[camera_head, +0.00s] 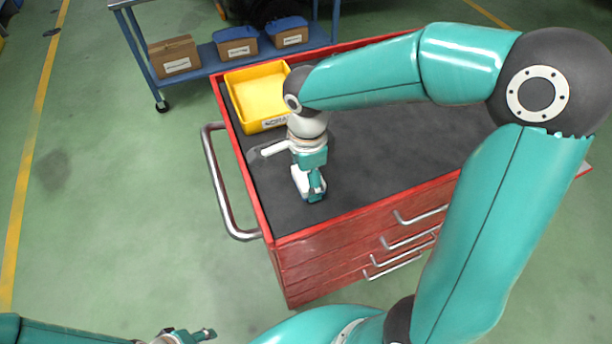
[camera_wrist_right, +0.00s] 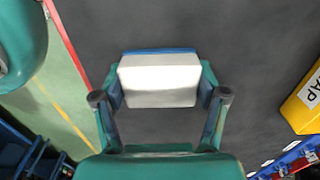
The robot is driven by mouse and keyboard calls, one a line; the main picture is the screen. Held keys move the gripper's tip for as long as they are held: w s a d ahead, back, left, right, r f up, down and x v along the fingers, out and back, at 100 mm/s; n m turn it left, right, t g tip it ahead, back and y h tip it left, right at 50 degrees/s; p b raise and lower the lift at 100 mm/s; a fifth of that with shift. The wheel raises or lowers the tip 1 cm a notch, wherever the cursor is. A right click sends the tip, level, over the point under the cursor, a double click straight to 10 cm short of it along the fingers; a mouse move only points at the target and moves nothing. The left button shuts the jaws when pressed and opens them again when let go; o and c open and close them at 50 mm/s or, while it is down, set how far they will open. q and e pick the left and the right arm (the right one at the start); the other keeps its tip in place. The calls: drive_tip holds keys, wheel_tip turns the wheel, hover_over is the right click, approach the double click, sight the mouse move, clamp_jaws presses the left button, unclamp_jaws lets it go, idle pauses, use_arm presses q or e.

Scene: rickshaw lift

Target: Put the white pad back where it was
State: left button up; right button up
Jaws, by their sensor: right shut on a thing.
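The white pad (camera_wrist_right: 160,82) is a white block with a blue edge along its far side. In the right wrist view it sits between the two fingers of my right gripper (camera_wrist_right: 160,97), which is shut on its two ends. In the head view my right gripper (camera_head: 314,191) points down at the near left part of the cart's dark top (camera_head: 385,150), and the gripper largely hides the pad. I cannot tell whether the pad touches the mat or hangs just above it. My left gripper (camera_head: 205,334) shows only partly at the bottom edge, away from the cart; its jaws are unclear.
A yellow bin (camera_head: 236,100) with a label stands at the cart's back left; it shows at the right of the wrist view (camera_wrist_right: 306,105). The red cart (camera_head: 330,245) has a grey side handle (camera_head: 218,190). A blue shelf trolley (camera_head: 206,57) with boxes stands behind.

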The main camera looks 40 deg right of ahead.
drive_tip(key=shift+f, duration=0.1)
drive_tip(key=o, duration=0.7)
drive_tip(key=shift+c, duration=0.2)
drive_tip(key=o, duration=0.4)
drive_tip(key=shift+o, duration=0.2)
drive_tip(key=shift+r, duration=0.2)
wheel_tip(320, 180, up, 12)
drive_tip(key=shift+p, duration=0.3)
